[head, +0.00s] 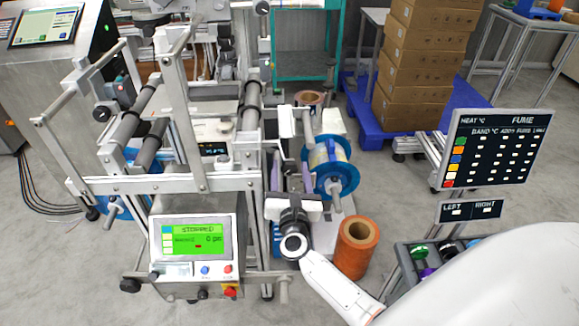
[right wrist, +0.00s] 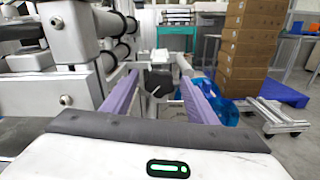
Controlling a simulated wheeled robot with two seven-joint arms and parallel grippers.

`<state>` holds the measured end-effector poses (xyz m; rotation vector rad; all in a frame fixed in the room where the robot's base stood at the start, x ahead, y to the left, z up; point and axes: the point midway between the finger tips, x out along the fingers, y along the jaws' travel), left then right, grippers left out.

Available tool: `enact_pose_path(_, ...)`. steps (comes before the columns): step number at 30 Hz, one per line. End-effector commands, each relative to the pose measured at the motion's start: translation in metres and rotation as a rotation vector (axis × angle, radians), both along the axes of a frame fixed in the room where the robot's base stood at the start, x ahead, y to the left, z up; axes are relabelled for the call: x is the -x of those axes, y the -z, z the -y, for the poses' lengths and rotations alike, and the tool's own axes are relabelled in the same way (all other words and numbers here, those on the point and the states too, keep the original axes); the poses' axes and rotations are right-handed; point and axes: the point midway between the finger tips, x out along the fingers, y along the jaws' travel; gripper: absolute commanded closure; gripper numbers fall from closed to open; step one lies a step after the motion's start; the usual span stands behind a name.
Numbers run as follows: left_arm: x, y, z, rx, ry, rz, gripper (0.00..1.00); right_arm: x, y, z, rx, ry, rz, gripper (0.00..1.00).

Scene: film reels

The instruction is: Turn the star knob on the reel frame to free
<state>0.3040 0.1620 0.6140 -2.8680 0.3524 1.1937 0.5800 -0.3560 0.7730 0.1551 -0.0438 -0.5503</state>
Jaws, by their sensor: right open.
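My right gripper (head: 291,160) reaches in from the lower right to the right side of the reel frame (head: 252,140). In the right wrist view its two purple fingers (right wrist: 160,82) are wide apart. A dark part (right wrist: 158,84), which looks like the star knob, shows between and beyond the fingertips. I cannot tell its lobes or its turned position, nor whether a finger touches it. In the head view I cannot make out the knob near the gripper. A blue-flanged reel (head: 334,168) is just right of the fingers. My left gripper is not in view.
A control box with a green screen (head: 198,245) sits low on the frame. An orange roll (head: 357,247) stands right of my right wrist. A dark sign panel (head: 495,148) and a grey crate (head: 408,262) are further right. Stacked cartons (head: 425,70) stand behind.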

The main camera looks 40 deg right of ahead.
Motion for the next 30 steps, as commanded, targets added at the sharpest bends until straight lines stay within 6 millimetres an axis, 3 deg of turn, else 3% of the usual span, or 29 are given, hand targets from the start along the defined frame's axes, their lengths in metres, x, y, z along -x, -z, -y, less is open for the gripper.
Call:
enact_pose_path(6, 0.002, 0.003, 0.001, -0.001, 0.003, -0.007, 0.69, -0.016, 0.0, 0.009, 0.001, -0.001, 0.0, 0.47)
enact_pose_path(14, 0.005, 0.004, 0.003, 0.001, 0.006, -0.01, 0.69, -0.017, 0.0, 0.01, 0.001, -0.001, -0.002, 0.47)
enact_pose_path(22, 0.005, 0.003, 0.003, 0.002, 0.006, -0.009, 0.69, -0.016, 0.0, 0.01, 0.002, -0.001, -0.001, 0.88)
enact_pose_path(30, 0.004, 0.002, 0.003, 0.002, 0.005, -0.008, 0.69, -0.016, 0.0, 0.01, 0.135, 0.001, -0.086, 0.88)
